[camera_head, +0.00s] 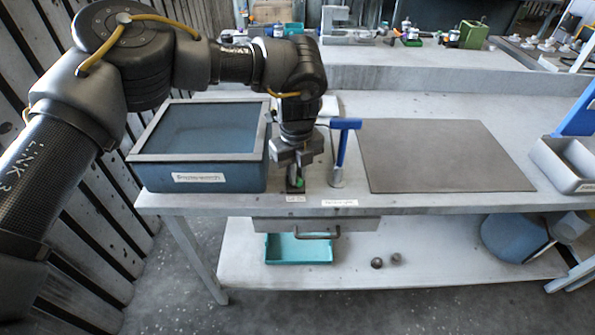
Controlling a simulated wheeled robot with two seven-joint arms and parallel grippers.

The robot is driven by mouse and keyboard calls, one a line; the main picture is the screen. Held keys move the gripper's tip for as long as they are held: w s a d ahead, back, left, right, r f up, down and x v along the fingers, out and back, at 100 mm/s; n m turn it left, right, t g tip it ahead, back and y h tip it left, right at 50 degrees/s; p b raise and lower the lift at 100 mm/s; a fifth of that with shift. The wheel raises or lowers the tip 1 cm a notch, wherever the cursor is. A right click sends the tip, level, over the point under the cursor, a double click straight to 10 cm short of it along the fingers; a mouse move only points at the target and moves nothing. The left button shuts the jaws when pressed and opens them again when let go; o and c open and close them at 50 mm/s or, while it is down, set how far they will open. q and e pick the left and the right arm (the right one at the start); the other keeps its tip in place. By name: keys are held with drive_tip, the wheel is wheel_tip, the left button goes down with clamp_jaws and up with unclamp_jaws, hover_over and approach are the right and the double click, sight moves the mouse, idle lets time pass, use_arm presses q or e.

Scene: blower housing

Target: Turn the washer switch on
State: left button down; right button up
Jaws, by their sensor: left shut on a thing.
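My left gripper (293,175) points down at the table's front edge, with its fingertips at a small dark switch (295,189) that has a green part. It is shut on the switch; the fingers hide most of it, and I cannot tell its position. A small label sits just below the switch. The washer, a blue-grey open-topped tank (215,180) with a pale rim and a front label, stands directly left of the switch. My right gripper is not in view.
A blue-handled tool (342,150) stands upright just right of the gripper. A grey mat (445,156) lies bare on the table (425,201). A grey bin (565,165) is at the far right. A drawer (315,225) and teal tray (299,248) are below.

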use_arm(q)
drive_tip(key=m+p, duration=0.1)
drive_tip(key=m, duration=0.4)
drive_tip(key=shift+a, duration=0.1)
drive_tip(key=m, duration=0.6)
drive_tip(key=shift+a, duration=0.15)
drive_tip(key=shift+w+r+m+p, duration=0.1)
drive_tip(key=shift+m+p, duration=0.2)
drive_tip(key=shift+m, duration=0.1)
drive_tip(key=c, duration=1.5)
unclamp_jaws()
drive_tip(key=shift+o, duration=0.2)
wheel_tip(320, 180, up, 11)
drive_tip(key=b, duration=0.1)
drive_tip(key=shift+f, duration=0.2)
